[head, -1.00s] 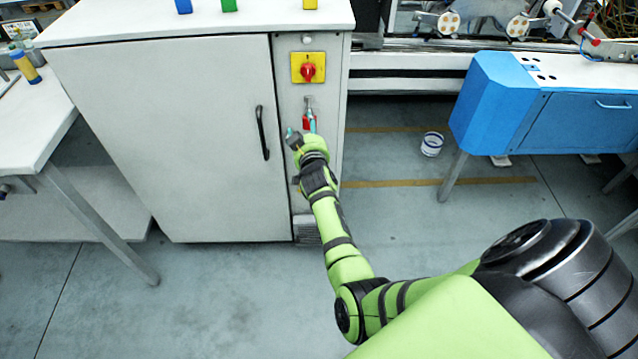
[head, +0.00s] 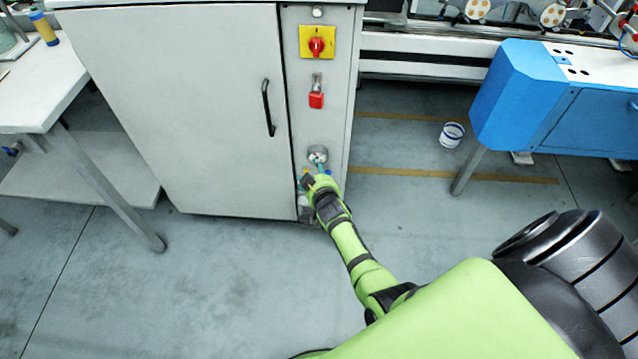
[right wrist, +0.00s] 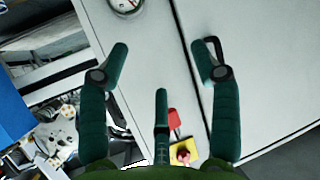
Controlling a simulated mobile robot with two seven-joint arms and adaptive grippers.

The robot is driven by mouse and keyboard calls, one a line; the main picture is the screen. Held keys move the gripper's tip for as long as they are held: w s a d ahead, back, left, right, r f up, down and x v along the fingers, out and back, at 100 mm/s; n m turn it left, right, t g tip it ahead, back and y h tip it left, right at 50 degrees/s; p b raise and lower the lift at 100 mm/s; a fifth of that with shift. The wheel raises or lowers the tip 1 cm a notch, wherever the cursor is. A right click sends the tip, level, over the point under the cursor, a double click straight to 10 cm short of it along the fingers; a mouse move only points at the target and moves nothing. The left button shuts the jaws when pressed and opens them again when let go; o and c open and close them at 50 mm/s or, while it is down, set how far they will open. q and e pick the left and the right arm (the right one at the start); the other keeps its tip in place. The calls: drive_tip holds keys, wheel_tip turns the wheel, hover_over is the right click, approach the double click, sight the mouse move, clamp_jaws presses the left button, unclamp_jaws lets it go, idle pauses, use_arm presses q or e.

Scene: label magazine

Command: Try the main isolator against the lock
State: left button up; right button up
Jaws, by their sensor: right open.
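The main isolator (head: 317,46) is a red rotary knob on a yellow plate, high on the narrow right panel of the grey cabinet. The red lock (head: 316,98) hangs from a metal fitting just below it. My right gripper (head: 317,178) is well below the lock, near a round gauge. In the right wrist view its teal fingers (right wrist: 160,65) are spread and empty, and the red lock (right wrist: 172,120) and the isolator (right wrist: 182,154) show beyond them at the bottom. I cannot tell the knob's exact position. My left gripper is out of view.
The round gauge (head: 317,155) sits on the panel right by my right gripper. The cabinet door has a black handle (head: 268,108) left of the panel. A blue machine housing (head: 525,95) stands at right, a white table (head: 40,90) at left. A white bucket (head: 452,135) is on the floor.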

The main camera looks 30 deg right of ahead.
drive_tip(key=shift+s+a+f, duration=0.1)
drive_tip(key=shift+s+f, duration=0.55)
drive_tip(key=shift+f, duration=0.35)
